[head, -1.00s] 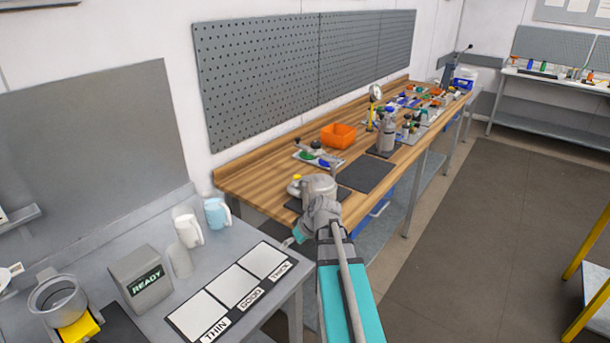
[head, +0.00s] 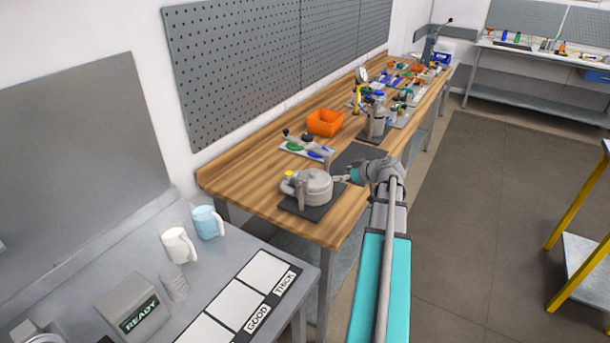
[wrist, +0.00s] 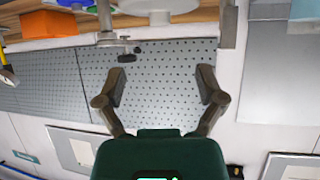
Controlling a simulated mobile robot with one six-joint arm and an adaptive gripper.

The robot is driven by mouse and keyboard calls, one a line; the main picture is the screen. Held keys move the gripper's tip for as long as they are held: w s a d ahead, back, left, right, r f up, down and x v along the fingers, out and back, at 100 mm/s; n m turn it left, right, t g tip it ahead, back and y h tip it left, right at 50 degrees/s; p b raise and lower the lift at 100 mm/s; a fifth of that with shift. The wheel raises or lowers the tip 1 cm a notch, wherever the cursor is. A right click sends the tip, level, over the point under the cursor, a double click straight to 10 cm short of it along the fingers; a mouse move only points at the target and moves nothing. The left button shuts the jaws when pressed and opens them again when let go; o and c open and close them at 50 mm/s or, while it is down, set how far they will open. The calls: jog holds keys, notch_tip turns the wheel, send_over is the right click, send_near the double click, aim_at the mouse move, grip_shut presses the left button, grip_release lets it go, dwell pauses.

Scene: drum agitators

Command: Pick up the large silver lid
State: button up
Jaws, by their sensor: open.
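A round silver-grey vessel with a flat lid-like top (head: 313,181) stands on a dark mat on the wooden bench in the head view. I cannot tell where lid and body part. A yellow piece sits at its left side. My gripper (head: 346,177) is just right of the vessel, pointing left towards it; contact is unclear at this size. In the wrist view my gripper (wrist: 161,82) is open, with nothing between its fingers and the pegboard behind. A pale grey round thing shows at that view's top edge, cut off, and I cannot tell if it is the lid.
An orange bin (head: 325,122), a small tray of tools (head: 306,146) and a grey bottle (head: 377,120) stand farther back on the wooden bench (head: 240,184). A pegboard (head: 245,75) rises behind. A grey table with mugs (head: 179,245) is at front left.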

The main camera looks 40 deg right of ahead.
aim_at(317, 174)
jog(key=shift+d, duration=0.1)
jog(key=shift+w, duration=0.25)
jog(key=b+x, duration=0.4)
jog(key=x, duration=0.3)
jog(key=shift+w+f, duration=0.2)
jog(key=shift+w, duration=0.05)
jog(key=shift+w+a+f, duration=0.1)
jog(key=shift+w+a, duration=0.2)
jog(key=shift+w, duration=0.1)
jog(key=shift+w+f, duration=0.1)
